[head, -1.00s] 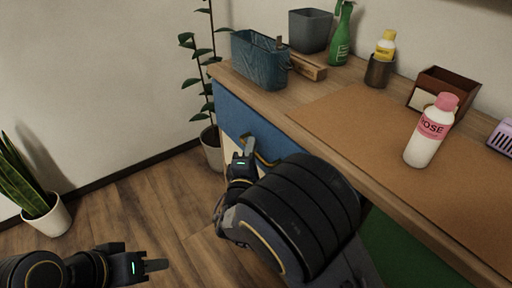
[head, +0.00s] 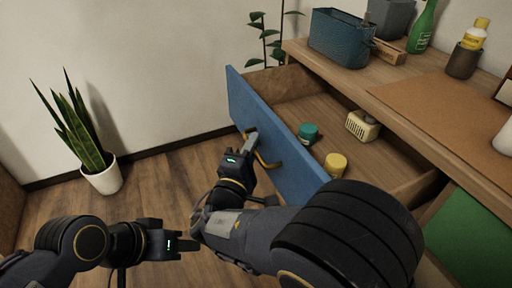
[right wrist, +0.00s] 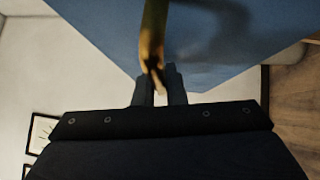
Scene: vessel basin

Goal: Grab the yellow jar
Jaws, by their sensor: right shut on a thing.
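The yellow jar (head: 336,165) stands inside the open drawer, near its blue front (head: 270,135). A teal jar (head: 308,133) stands a little behind it to the left. My right gripper (head: 251,143) is shut on the drawer's brass handle (head: 266,160), outside the drawer front. In the right wrist view the handle (right wrist: 152,45) runs down between the fingers (right wrist: 158,88). My left gripper (head: 190,245) is low at the left, over the floor and away from the drawer. Whether its fingers are apart is unclear.
A cream slotted box (head: 362,125) lies in the drawer. The desk top (head: 410,95) above it bears a blue basket (head: 340,38), a green bottle (head: 421,28) and a yellow-capped bottle in a cup (head: 463,62). A potted plant (head: 101,175) stands on the floor, left.

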